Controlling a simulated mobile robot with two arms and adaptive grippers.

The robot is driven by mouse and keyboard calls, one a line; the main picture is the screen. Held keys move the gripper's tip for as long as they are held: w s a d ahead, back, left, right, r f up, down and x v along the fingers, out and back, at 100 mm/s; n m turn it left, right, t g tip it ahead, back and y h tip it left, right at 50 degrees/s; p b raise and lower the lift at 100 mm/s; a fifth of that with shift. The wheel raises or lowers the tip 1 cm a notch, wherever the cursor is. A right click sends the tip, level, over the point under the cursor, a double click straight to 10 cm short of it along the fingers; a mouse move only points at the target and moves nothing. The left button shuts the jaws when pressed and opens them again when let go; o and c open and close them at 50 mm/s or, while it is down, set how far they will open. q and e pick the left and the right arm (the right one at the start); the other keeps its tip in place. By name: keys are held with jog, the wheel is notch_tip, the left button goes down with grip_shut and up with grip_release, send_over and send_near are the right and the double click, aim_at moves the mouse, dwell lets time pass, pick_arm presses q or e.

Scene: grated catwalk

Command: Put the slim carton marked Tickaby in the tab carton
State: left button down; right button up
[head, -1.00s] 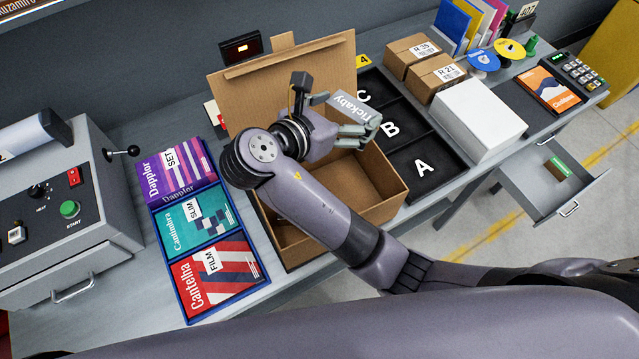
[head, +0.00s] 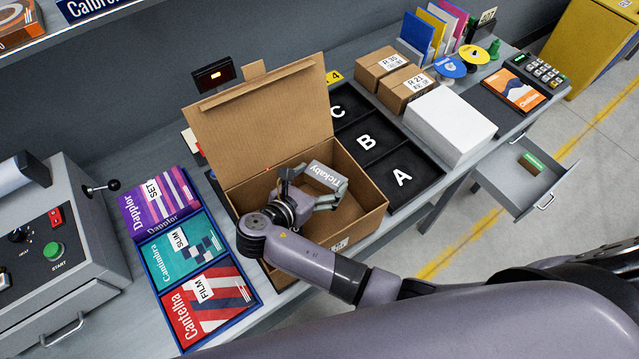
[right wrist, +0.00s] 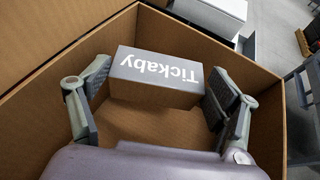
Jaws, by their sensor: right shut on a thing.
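The slim grey carton marked Tickaby (head: 327,175) is held in my right gripper (head: 318,188), which is shut on it. In the right wrist view the Tickaby carton (right wrist: 157,78) lies between the two fingers, its white lettering upside down. The tab carton (head: 362,222) is a brown cardboard box with its tabbed lid standing open at the back. My right gripper and the Tickaby carton are within its opening, with cardboard walls around them in the wrist view. The carton's floor is partly hidden by my arm. My left gripper is not in view.
A blue tray with Dapplor, Cantimbra and Cantelha packs (head: 208,302) stands to the left, beside a grey machine (head: 62,235). Black bays marked A, B, C (head: 400,178) lie to the right. A white box (head: 450,122) and brown boxes (head: 385,70) stand beyond. A drawer (head: 540,195) is open.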

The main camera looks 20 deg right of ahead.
aim_at(320, 188)
notch_tip(320, 188, down, 2)
jog(key=shift+f, duration=0.1)
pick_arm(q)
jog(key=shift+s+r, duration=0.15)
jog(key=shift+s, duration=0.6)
pick_arm(e)
jog(key=shift+f, duration=0.2)
jog(key=shift+f, duration=0.25)
jog(key=shift+f, duration=0.35)
jog(key=o, duration=1.1)
jog(key=shift+r, duration=0.1)
